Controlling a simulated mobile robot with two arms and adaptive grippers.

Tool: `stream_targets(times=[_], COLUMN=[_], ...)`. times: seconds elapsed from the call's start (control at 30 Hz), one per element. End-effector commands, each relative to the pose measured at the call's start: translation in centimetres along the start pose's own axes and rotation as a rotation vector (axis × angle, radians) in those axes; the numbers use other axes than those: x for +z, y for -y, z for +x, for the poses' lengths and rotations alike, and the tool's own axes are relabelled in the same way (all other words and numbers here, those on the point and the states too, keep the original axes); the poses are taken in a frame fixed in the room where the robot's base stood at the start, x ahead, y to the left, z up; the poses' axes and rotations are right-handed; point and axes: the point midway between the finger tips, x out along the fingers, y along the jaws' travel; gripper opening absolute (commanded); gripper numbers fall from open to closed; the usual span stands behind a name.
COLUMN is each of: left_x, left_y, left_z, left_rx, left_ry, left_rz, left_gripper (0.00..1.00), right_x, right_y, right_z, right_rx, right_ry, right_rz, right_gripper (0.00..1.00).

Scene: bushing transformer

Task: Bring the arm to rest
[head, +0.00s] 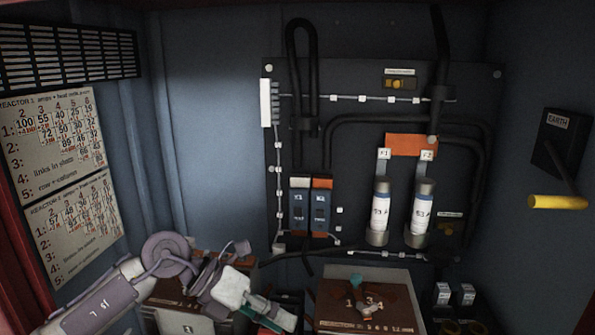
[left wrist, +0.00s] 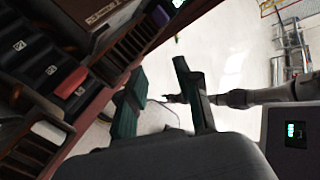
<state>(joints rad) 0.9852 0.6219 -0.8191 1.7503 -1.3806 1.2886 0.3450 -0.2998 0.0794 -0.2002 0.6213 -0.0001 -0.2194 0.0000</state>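My left arm comes in from the lower left in the head view, with its lavender and white links bent over the cabinet's lower part. My left gripper (head: 268,315) is at the bottom, left of the brown-topped box, partly cut off by the frame edge. In the left wrist view its two dark green fingers (left wrist: 158,72) stand apart with nothing between them. A grey arm, seemingly my right one, reaches in from the right in that view. Its small dark end (left wrist: 172,98) is too small to read.
A dark panel (head: 350,75) carries cables, fuses (head: 421,208) and blue breakers (head: 320,208). A yellow-handled EARTH lever (head: 557,202) is at right. A brown-topped box (head: 365,300) stands at the bottom. Charts (head: 52,140) hang at left. Pale open floor (left wrist: 235,50) shows beyond the cabinet.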

Motion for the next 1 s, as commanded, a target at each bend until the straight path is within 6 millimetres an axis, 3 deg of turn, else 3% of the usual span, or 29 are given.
stream_targets(times=[0.03,0.13,0.2,0.3,0.37,0.43,0.57,0.7,0.8,0.9,1.0], left_x=[0.0,1.5,2.8,4.4,5.0,5.0,1.9,-5.0,-11.3,-17.2,-22.0], left_y=[2.7,7.8,9.9,10.1,8.7,5.5,-2.9,-10.9,-14.8,-16.7,-17.3], left_z=[1.8,2.4,1.1,-1.9,-3.9,-6.0,-7.8,-6.6,-4.6,-2.6,-1.0], left_rx=[-0.156,-0.467,-0.659,-0.885,-0.989,-1.074,-1.122,-1.019,-0.874,-0.706,-0.552], left_ry=[0.07,0.273,0.429,0.665,0.809,0.978,1.271,1.495,1.593,1.641,1.654], left_rz=[-0.021,-0.113,-0.222,-0.433,-0.59,-0.799,-1.246,-1.719,-2.033,-2.291,-2.479], left_gripper=[0.33,0.33,0.33,0.33,0.33,0.33,0.33,0.33,0.33,0.33,0.33], right_x=[0.0,0.0,0.1,0.1,0.1,0.1,0.1,0.1,0.1,0.1,0.1], right_y=[0.0,0.0,0.0,0.0,0.0,0.0,0.0,0.0,0.0,0.0,0.0], right_z=[0.0,0.0,0.0,0.0,0.0,0.0,0.0,0.0,0.0,0.0,0.0], right_rx=[0.0,0.0,0.0,0.0,0.0,0.0,0.0,0.0,0.0,0.0,0.0], right_ry=[0.001,0.001,0.001,0.002,0.002,0.002,0.003,0.003,0.003,0.003,0.003], right_rz=[0.0,0.0,0.0,0.0,0.0,0.0,0.0,0.0,0.0,0.0,0.0], right_gripper=[0.4,0.4,0.4,0.4,0.4,0.4,0.4,0.4,0.4,0.4,0.4])
